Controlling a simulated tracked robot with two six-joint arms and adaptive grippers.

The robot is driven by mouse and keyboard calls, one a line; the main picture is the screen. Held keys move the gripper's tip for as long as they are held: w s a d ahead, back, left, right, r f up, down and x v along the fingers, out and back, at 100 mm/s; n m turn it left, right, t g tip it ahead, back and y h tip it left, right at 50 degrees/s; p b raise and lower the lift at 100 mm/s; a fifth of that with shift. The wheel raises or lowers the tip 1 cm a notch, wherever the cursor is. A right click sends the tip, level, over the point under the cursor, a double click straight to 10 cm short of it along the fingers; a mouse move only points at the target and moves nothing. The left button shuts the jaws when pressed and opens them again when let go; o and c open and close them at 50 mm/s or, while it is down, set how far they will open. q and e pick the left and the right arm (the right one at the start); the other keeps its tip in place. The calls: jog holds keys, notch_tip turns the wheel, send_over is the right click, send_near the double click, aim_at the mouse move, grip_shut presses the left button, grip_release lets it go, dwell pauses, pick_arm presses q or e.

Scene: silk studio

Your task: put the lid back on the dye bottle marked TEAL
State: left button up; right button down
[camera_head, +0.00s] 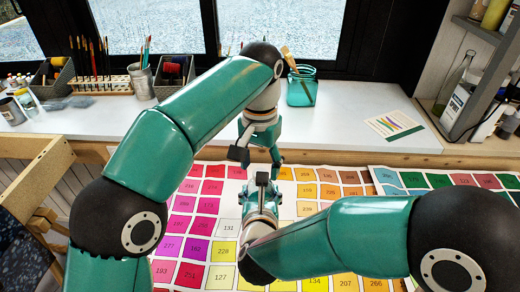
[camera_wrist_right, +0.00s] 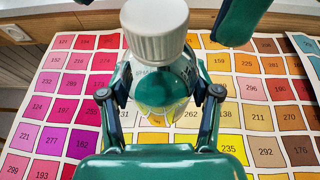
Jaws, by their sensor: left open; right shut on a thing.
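In the right wrist view a small bottle (camera_wrist_right: 160,80) stands between the fingers of my right gripper (camera_wrist_right: 160,98), which is shut on it. A white ribbed lid (camera_wrist_right: 158,30) sits at the top of the bottle; I cannot tell how tightly it is seated. The bottle's label is too small and curved to read. In the head view my right gripper (camera_head: 262,182) points away from me over the colour chart, and the bottle is hard to make out there. My left gripper (camera_head: 257,158) is open and points down, just beyond and above the right one.
A printed colour chart (camera_head: 228,228) covers the bench below the grippers. A teal glass jar with brushes (camera_head: 301,92), a tin of brushes (camera_head: 141,82) and a brush rack (camera_head: 100,86) stand at the back. A shelf with bottles (camera_head: 478,82) is at the right. A white worktop (camera_head: 355,95) has free room.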

pick_arm(q)
jog(key=shift+r, duration=2.85)
